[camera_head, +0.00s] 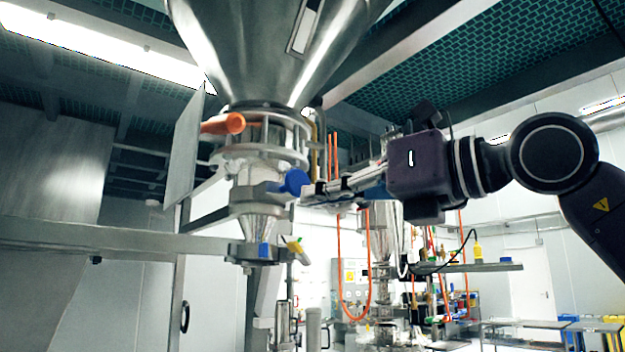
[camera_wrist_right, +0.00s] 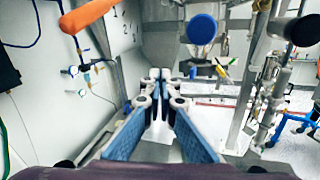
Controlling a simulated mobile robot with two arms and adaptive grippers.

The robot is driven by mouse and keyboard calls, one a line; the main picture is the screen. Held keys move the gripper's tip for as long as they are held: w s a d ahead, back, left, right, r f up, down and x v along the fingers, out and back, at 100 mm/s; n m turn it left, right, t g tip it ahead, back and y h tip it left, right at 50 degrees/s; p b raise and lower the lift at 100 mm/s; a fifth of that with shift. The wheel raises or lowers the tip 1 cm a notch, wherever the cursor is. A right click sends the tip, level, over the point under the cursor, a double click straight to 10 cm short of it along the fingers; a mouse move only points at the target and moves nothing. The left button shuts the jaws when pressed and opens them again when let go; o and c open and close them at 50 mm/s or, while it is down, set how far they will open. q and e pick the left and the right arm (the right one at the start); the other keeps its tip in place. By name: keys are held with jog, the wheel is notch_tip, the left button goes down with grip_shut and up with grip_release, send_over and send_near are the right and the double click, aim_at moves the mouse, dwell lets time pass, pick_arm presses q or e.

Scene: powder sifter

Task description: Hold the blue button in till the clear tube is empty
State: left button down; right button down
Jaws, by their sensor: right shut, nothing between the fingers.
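The round blue button (camera_head: 294,181) sits on the right side of the metal valve body under the large steel hopper. In the right wrist view the button (camera_wrist_right: 202,28) is up and right of the fingertips. My right gripper (camera_head: 307,194) reaches in from the right, shut and empty, its tips close beside the button. In the right wrist view the right gripper (camera_wrist_right: 160,76) points left of the button; contact does not show. The clear tube (camera_head: 262,162) seems to be the pale section among the metal rods above the button. It looks whitish; how full it is cannot be told. My left gripper is out of view.
An orange handle (camera_head: 222,124) sticks out left below the hopper (camera_head: 275,50). A small lower funnel (camera_head: 257,228) has a yellow-tipped lever (camera_head: 296,247) at its right. A horizontal metal beam (camera_head: 110,238) crosses at left. Orange hoses (camera_head: 340,285) hang behind.

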aim_at(301, 181)
jog(key=s+d+r+m+t+h, duration=0.1)
jog(key=s+d+r+t+h, duration=0.1)
jog(key=d+r, duration=0.3)
jog(key=shift+d+m+t+h, duration=0.4)
jog(key=shift+d+t+h, duration=0.2)
jog(key=shift+d+h, duration=0.35)
jog(key=p+x, duration=0.6)
jog(key=x, duration=0.7)
jog(key=shift+w+a+r+p, duration=0.15)
jog(key=shift+w+r+p, duration=0.05)
jog(key=shift+p, duration=0.15)
jog(key=shift+w+a+f, duration=0.1)
jog(key=shift+w+a, duration=0.05)
jog(key=shift+w, duration=0.05)
jog(key=shift+w+a, duration=0.25)
jog(key=shift+w, duration=0.05)
jog(key=shift+x, duration=0.75)
